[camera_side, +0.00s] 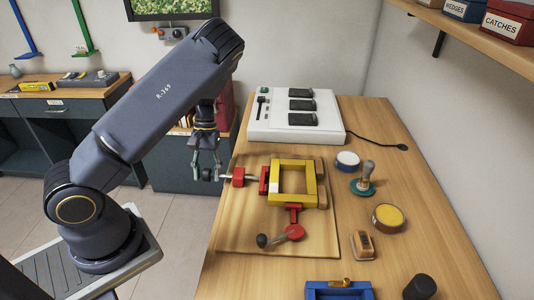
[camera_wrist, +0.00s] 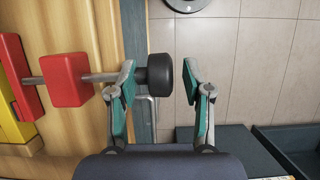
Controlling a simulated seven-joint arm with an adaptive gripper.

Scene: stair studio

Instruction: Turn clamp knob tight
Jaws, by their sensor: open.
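The black clamp knob (camera_wrist: 160,74) sits at the end of a grey rod that runs through a red block (camera_wrist: 66,80) to a red jaw (camera_wrist: 21,78). In the side view the knob (camera_side: 207,175) juts out past the table's left edge. The jaw (camera_side: 264,180) stands at the left side of a yellow square frame (camera_side: 315,180). My gripper (camera_wrist: 162,86) is open, its fingers on either side of the knob. The left finger overlaps the rod beside the knob; the right finger is clear of it. Whether the left finger touches is unclear.
A red toggle lever with a black grip (camera_side: 263,240) lies in front of the frame on the wooden board (camera_side: 235,215). A white switch box (camera_side: 270,128) stands behind. A stamp (camera_side: 364,180), a yellow-topped round tin (camera_side: 388,216) and a blue frame (camera_side: 318,292) are to the right and front.

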